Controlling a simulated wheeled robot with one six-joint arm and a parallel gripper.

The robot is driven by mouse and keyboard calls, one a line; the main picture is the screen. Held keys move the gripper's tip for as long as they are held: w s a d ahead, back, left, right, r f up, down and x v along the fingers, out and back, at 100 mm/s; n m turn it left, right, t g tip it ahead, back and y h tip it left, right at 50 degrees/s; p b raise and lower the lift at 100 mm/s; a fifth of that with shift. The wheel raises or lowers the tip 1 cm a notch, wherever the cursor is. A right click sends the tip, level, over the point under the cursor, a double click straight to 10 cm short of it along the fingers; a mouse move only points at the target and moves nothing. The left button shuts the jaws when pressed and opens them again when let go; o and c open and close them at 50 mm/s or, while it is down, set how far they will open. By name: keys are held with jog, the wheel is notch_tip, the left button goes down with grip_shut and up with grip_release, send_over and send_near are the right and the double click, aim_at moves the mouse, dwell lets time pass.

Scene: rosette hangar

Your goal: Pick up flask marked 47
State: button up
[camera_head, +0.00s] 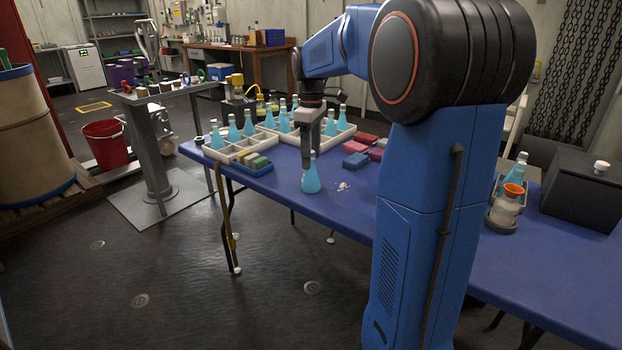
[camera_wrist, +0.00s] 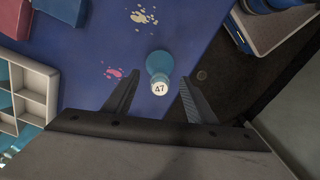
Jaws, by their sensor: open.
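The flask marked 47 stands upright on the blue table, holding light blue liquid; its cap with the number shows in the wrist view (camera_wrist: 159,87). In the head view the flask (camera_head: 311,181) is near the table's front edge, directly below my gripper (camera_head: 307,150). In the wrist view my gripper (camera_wrist: 156,98) is open, with one finger on each side of the flask and a gap to each. The flask's neck is partly hidden by the gripper in the head view.
White trays (camera_head: 236,150) hold several blue flasks behind and to the left. A blue tray of sponges (camera_head: 252,165) is left of the flask; red and blue blocks (camera_head: 356,160) lie right. A black box (camera_head: 584,190) stands far right.

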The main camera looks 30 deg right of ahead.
aim_at(311, 171)
jog(key=shift+f, duration=1.35)
jog(key=shift+c, duration=0.2)
jog(key=c, duration=0.9)
